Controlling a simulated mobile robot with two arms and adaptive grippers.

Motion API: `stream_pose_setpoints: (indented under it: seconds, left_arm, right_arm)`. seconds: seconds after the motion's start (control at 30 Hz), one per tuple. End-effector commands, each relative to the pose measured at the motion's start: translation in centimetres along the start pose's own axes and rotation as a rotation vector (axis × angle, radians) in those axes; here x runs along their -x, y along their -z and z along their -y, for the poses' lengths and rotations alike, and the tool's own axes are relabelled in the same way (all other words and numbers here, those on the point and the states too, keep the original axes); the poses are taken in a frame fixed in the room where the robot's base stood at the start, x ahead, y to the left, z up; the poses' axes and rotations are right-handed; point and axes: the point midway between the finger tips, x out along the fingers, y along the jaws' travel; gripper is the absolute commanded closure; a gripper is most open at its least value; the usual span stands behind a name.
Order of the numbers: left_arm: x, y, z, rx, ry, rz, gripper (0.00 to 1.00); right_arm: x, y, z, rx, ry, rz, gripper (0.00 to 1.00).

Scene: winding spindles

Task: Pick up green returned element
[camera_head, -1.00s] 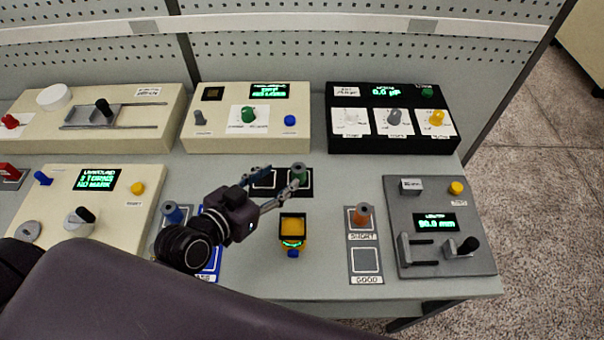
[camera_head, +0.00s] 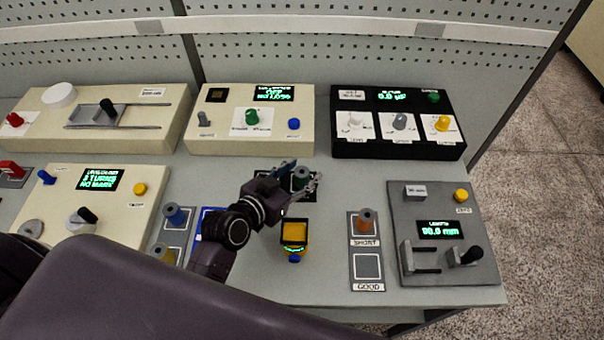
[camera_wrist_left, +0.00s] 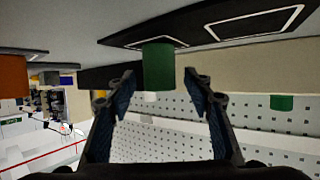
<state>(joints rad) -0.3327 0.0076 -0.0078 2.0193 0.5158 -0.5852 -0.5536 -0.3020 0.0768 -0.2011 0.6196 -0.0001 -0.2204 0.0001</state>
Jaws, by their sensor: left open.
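The green element (camera_head: 301,177) is a small upright spool on a dark square pad behind the middle of the table. My left gripper (camera_head: 300,177) is open, with one finger on each side of it in the head view. In the left wrist view, which is upside down, the green element (camera_wrist_left: 158,66) appears between the two spread fingertips (camera_wrist_left: 160,76), with visible gaps on both sides. The pad under it is partly hidden by my gripper. My right gripper is not in view.
An orange spool (camera_head: 365,222) stands on a grey two-square plate to the right. A yellow-topped device (camera_head: 295,231) stands in front of the gripper. A blue spool (camera_head: 175,215) is at left. A cream panel (camera_head: 250,135) and a black panel (camera_head: 395,145) stand behind.

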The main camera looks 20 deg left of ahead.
Motion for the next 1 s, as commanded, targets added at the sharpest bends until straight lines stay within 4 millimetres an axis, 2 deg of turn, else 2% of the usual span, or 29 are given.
stream_pose_setpoints:
  seconds: [0.27, 0.7, 1.0]
  left_arm:
    - [-0.34, -0.05, -0.02, 0.0, 0.0, 0.0, 0.53]
    - [-0.32, -0.06, -0.01, -0.001, 0.0, 0.001, 0.99]
    - [-0.24, 0.19, 0.0, -0.001, 0.0, 0.0, 0.99]
  right_arm:
    - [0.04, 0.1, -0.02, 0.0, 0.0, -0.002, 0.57]
    - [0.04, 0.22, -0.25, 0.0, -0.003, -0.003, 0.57]
    - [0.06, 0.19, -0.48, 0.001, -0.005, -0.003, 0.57]
